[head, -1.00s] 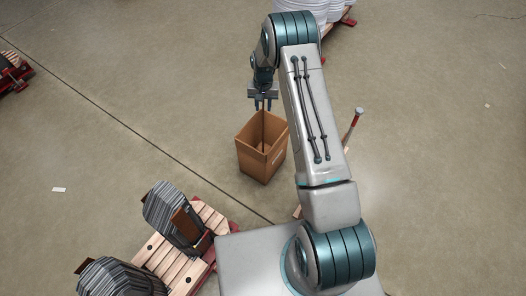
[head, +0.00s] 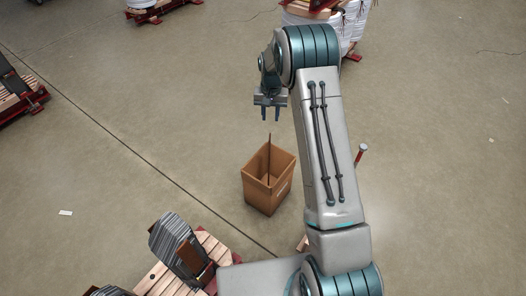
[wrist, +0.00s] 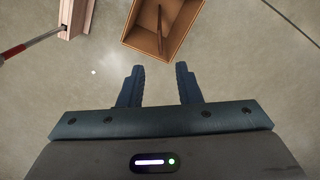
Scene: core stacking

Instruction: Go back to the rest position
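My gripper (head: 270,114) hangs above the floor, up and behind an open cardboard box in the head view. Its two fingers are apart with nothing between them, which also shows in the wrist view (wrist: 160,84). The cardboard box (head: 263,196) stands upright on the floor. A thin brown stick (head: 268,153) stands in the box and pokes above its rim. In the wrist view the box (wrist: 132,38) is at the top, apart from the fingers, with the stick (wrist: 159,22) inside it.
A pallet (head: 158,283) with dark striped bundles (head: 173,248) stands at the lower left. A red-and-grey handle (head: 361,153) shows right of my arm. Loaded pallets stand at the far left (head: 22,105) and top.

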